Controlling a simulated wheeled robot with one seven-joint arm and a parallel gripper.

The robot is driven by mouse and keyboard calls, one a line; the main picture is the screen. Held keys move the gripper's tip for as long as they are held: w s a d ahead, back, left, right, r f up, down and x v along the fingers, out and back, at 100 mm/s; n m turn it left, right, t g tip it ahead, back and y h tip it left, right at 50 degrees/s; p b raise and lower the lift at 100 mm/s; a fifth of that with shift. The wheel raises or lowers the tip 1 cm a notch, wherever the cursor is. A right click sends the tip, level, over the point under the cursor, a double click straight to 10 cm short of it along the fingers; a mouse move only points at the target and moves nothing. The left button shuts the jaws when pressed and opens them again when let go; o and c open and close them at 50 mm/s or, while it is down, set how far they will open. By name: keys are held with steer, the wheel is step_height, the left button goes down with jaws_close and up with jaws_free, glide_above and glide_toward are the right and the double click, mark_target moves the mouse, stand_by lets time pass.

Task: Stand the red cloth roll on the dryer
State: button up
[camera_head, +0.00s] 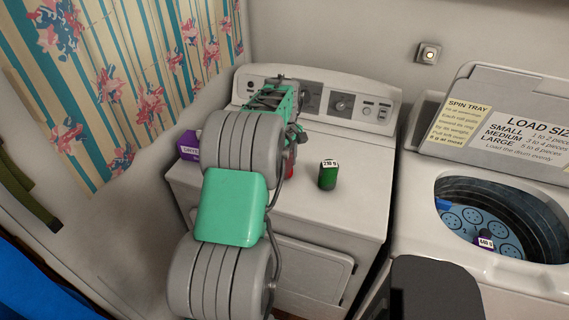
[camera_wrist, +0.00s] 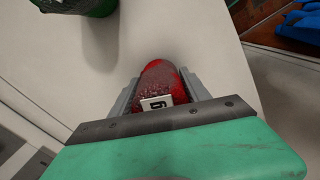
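The red cloth roll (camera_wrist: 160,82) shows in the wrist view between the two fingers of my gripper (camera_wrist: 158,88), which appear to touch both its sides. A white label sits on its near end. In the head view only a small red part (camera_head: 290,173) shows beside my arm, low over the dryer top. The white dryer (camera_head: 340,207) stands in the middle, its panel at the back. I cannot tell whether the roll touches the dryer top, or whether it is exactly upright. My arm hides most of my gripper (camera_head: 292,152) in the head view.
A green labelled roll (camera_head: 328,175) stands on the dryer, right of the red one. A purple labelled item (camera_head: 188,146) is at the dryer's left edge. The open washer (camera_head: 435,245) at right holds another purple labelled item (camera_head: 484,241). The dryer's front right top is clear.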

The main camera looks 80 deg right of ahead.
steer(key=o, duration=0.4)
